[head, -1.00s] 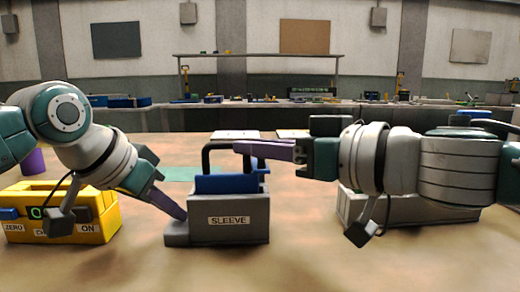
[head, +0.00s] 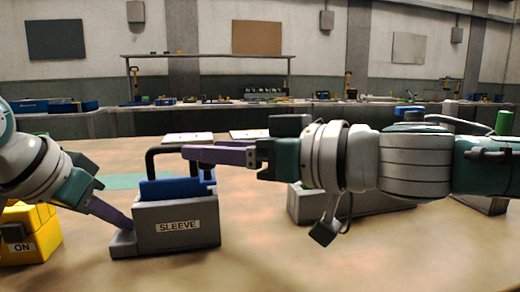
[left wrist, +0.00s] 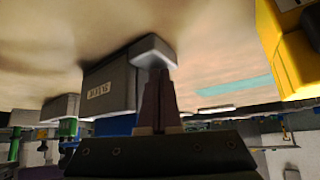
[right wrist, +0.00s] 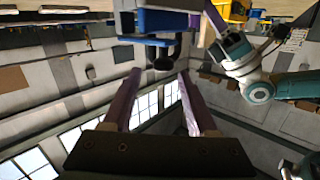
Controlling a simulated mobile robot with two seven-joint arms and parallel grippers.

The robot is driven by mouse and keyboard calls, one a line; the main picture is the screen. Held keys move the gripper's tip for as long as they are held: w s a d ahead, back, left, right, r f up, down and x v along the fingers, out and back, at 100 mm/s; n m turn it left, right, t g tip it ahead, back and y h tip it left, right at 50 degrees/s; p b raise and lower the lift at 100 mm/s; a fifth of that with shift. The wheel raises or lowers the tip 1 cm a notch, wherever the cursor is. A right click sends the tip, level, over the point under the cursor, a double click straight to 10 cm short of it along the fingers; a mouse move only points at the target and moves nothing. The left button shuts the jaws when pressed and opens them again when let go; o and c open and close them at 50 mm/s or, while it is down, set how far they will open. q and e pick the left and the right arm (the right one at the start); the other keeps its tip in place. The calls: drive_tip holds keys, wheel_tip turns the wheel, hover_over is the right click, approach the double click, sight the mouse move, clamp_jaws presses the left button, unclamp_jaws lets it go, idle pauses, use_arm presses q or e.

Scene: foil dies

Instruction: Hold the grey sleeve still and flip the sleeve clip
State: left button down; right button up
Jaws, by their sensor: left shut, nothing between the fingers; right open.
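The grey sleeve (head: 165,242), labelled SLEEVE, stands upright on the table with a blue piece (head: 172,188) in its top. It also shows in the left wrist view (left wrist: 112,82). The black sleeve clip (head: 165,150) is a bent bar arching above the blue piece; its dark end shows in the right wrist view (right wrist: 165,55). My left gripper (head: 131,227) is shut and empty, its tips pressed down at the sleeve's low grey foot (left wrist: 153,48). My right gripper (head: 186,154) is open, level at the clip's upper bar; I cannot tell whether it touches.
A yellow box (head: 40,238) marked ON stands left of the sleeve. A grey block (head: 340,202) lies behind my right arm. Pale flat plates (head: 188,138) lie behind the clip. The table front is clear.

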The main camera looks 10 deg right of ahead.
drive_tip(key=f+v, duration=0.1)
drive_tip(key=v, duration=0.8)
drive_tip(key=shift+s+d+r, duration=0.3)
drive_tip(key=shift+r, duration=0.25)
drive_tip(key=s+a+t, duration=0.2)
drive_tip(key=a, duration=0.4)
drive_tip(key=w+a+m+t+h, duration=0.1)
drive_tip(key=w, duration=0.2)
drive_tip(key=w+f+m+t+h, duration=0.1)
drive_tip(key=w+h, duration=0.1)
drive_tip(key=w, duration=0.1)
drive_tip(key=w+a+f+m+h, duration=0.1)
drive_tip(key=w+h, duration=0.1)
drive_tip(key=w, duration=0.1)
drive_tip(key=shift+w+a+f+t, duration=0.25)
drive_tip(key=shift+w+a+t, duration=0.1)
drive_tip(key=shift+t, duration=0.05)
clamp_jaws()
idle(0.9)
